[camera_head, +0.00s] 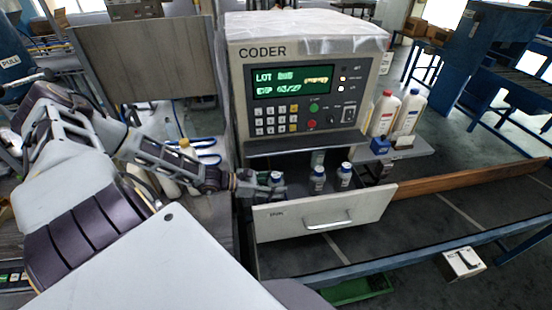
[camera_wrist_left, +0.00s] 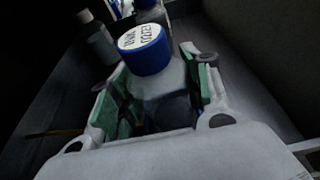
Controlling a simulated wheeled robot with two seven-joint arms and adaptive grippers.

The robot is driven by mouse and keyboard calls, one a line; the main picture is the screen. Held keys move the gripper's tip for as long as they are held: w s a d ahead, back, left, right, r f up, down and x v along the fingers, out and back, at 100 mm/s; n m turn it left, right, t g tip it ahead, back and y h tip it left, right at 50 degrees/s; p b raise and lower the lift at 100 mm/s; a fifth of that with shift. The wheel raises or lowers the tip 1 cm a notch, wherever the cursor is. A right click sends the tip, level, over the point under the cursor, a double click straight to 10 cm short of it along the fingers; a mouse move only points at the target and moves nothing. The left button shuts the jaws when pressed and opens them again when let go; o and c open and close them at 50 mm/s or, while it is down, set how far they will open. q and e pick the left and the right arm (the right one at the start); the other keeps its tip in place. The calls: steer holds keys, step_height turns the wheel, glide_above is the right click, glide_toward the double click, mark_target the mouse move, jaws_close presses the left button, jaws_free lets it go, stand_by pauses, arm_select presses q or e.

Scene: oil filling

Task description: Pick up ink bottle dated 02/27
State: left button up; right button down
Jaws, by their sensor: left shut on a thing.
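My left gripper (camera_head: 262,185) reaches into the open drawer (camera_head: 325,217) of the coder. In the left wrist view its green-padded fingers (camera_wrist_left: 160,95) are shut on the sides of an ink bottle (camera_wrist_left: 160,88) with a blue cap and a white round label. The label's print is upside down and seems to read INK and 02/27, but it is small. The held bottle also shows at the gripper tip in the head view (camera_head: 277,179). Two more bottles (camera_head: 318,179) (camera_head: 344,176) stand upright to its right in the drawer. My right gripper is out of view.
The coder (camera_head: 300,80) stands above the drawer. Two large white bottles (camera_head: 384,113) (camera_head: 409,113) and a blue item (camera_head: 380,146) sit on a side shelf at right. In the wrist view, another bottle (camera_wrist_left: 97,38) is at upper left; the drawer walls are close around.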

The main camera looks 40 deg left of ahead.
arm_select(q)
steer(key=shift+r, duration=0.15)
steer(key=shift+r, duration=0.7)
steer(key=shift+s+a+f+t+h+b, duration=0.35)
steer(key=shift+t+h+b, duration=0.2)
steer(key=shift+b, duration=0.2)
steer(key=shift+s+a+t+h+b, duration=0.35)
steer(key=shift+s+t+h+b, duration=0.2)
steer(key=shift+t+b, duration=0.15)
step_height(320, 180, up, 6)
steer(key=s+a, duration=0.1)
steer(key=s, duration=0.1)
steer(key=s+a+r+g+y, duration=0.2)
steer(key=s+a, duration=1.1)
steer(key=s, duration=0.2)
steer(key=shift+s, duration=0.35)
